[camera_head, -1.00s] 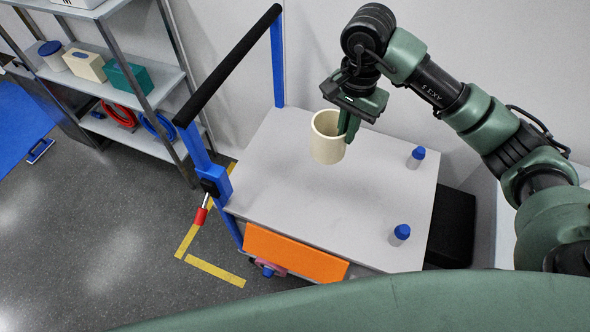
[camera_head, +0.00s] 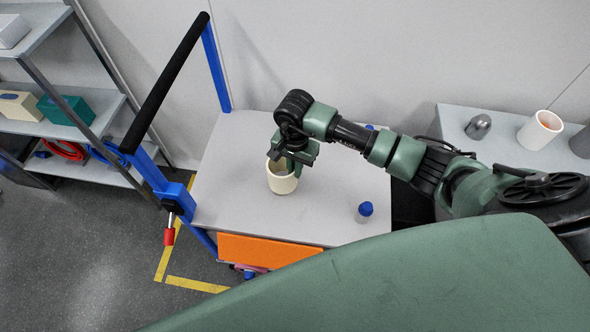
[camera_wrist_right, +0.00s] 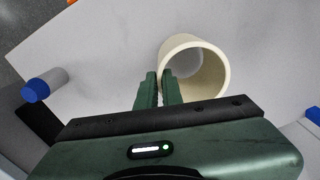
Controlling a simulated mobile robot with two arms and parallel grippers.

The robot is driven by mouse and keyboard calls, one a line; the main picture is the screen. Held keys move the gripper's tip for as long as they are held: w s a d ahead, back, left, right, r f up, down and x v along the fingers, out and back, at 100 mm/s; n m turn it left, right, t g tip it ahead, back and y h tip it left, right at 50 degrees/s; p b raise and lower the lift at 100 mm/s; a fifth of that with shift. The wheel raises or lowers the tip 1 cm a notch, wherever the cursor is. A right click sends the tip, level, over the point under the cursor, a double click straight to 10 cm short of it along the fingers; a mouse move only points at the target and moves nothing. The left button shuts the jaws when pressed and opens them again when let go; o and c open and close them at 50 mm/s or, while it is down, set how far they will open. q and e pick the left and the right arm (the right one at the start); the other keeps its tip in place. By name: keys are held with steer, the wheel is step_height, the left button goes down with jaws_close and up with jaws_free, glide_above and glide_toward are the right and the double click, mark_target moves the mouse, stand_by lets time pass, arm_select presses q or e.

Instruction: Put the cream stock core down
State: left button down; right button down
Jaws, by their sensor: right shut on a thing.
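The cream stock core (camera_head: 283,184) is a hollow open-topped cylinder. It is upright over the middle of the light grey cart top (camera_head: 225,165), and I cannot tell whether its base touches. My right gripper (camera_head: 291,164) comes from above and is shut on the core's wall near the rim. In the right wrist view the fingers (camera_wrist_right: 159,78) pinch the near-left wall of the core (camera_wrist_right: 213,52), whose hollow inside shows. My left gripper is not in view.
A blue-capped peg (camera_head: 364,211) stands on the cart's right side; another (camera_head: 370,127) is mostly hidden behind my arm. A black push handle (camera_head: 165,85) on blue posts rises at the left. An orange panel (camera_head: 262,250) hangs in front. A bench at right holds a white core (camera_head: 540,130).

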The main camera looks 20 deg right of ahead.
steer(key=shift+f, duration=0.8)
steer(key=shift+f, duration=0.2)
steer(key=c, duration=1.6)
jaws_free()
steer(key=shift+o, duration=0.2)
steer(key=shift+r, duration=0.25)
step_height(320, 180, up, 12)
steer(key=b, duration=0.1)
